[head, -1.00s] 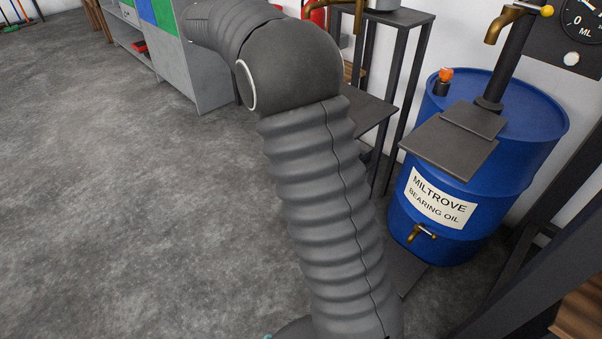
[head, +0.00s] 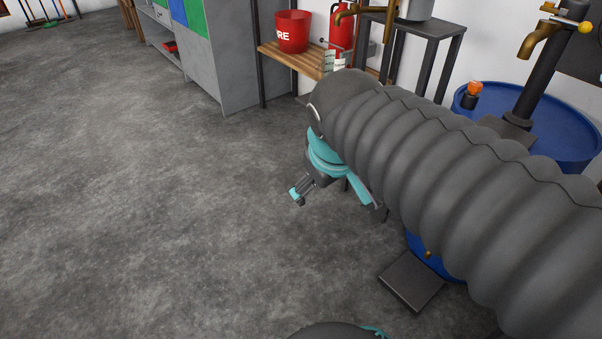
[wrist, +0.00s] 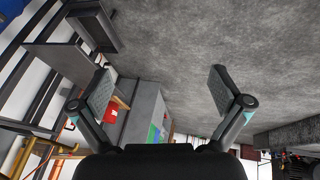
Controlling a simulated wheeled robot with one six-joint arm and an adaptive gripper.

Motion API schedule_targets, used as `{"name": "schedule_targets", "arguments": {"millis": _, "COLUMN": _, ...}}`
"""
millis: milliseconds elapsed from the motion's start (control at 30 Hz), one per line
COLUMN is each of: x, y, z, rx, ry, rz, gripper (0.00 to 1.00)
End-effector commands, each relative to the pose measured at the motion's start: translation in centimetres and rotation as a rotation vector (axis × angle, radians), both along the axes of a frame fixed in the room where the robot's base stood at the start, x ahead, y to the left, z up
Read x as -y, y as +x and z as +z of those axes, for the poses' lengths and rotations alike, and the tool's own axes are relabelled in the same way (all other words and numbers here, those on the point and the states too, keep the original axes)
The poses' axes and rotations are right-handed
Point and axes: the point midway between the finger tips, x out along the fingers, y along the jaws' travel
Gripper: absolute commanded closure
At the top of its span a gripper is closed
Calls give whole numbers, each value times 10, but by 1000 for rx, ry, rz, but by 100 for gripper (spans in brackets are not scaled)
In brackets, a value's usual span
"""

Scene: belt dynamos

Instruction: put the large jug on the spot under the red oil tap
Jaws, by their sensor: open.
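My gripper (head: 300,192) hangs above the floor in the middle of the head view, apart from any object. In the wrist view my gripper (wrist: 159,85) has its two fingers wide apart with nothing between them. I cannot make out the large jug in either view. A brass tap (head: 540,38) with a yellow knob stands above the blue drum (head: 575,135) at the right. Another brass tap (head: 350,12) is at the top middle. No tap shows as clearly red.
A red fire bucket (head: 292,32) stands on a wooden shelf (head: 290,58) beside a red extinguisher (head: 341,35). A grey container (head: 415,10) sits on a dark stand (head: 432,28). A dark plate (head: 411,281) is low by the drum. The floor (head: 140,200) at left is clear.

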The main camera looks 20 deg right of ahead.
Motion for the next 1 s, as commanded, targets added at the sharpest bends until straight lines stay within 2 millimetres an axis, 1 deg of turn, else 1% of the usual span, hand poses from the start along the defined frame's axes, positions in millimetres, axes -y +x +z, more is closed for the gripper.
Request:
{"name": "schedule_targets", "arguments": {"millis": 33, "x": -6, "y": -15, "z": -7, "rx": 22, "ry": 58, "rz": -49, "gripper": 0}}
{"name": "schedule_targets", "arguments": {"millis": 100, "x": -13, "y": -28, "z": -17, "rx": 39, "ry": 128, "rz": -110, "gripper": 0}}
{"name": "schedule_targets", "arguments": {"millis": 233, "x": -19, "y": -43, "z": -28, "rx": 60, "ry": 213, "rz": -184, "gripper": 0}}
{"name": "schedule_targets", "arguments": {"millis": 367, "x": -21, "y": -48, "z": -32, "rx": 65, "ry": 243, "rz": -211, "gripper": 0}}
{"name": "schedule_targets", "arguments": {"millis": 767, "x": -21, "y": -48, "z": -32, "rx": 65, "ry": 243, "rz": -209, "gripper": 0}}
{"name": "schedule_targets", "arguments": {"millis": 800, "x": -21, "y": -48, "z": -32, "rx": 65, "ry": 243, "rz": -209, "gripper": 3}}
{"name": "schedule_targets", "arguments": {"millis": 833, "x": -21, "y": -48, "z": -32, "rx": 65, "ry": 243, "rz": -209, "gripper": 10}}
{"name": "schedule_targets", "arguments": {"millis": 867, "x": -21, "y": -48, "z": -31, "rx": 65, "ry": 242, "rz": -210, "gripper": 18}}
{"name": "schedule_targets", "arguments": {"millis": 900, "x": -21, "y": -48, "z": -31, "rx": 64, "ry": 242, "rz": -210, "gripper": 28}}
{"name": "schedule_targets", "arguments": {"millis": 967, "x": -21, "y": -48, "z": -31, "rx": 64, "ry": 241, "rz": -209, "gripper": 43}}
{"name": "schedule_targets", "arguments": {"millis": 1000, "x": -21, "y": -48, "z": -31, "rx": 64, "ry": 241, "rz": -209, "gripper": 52}}
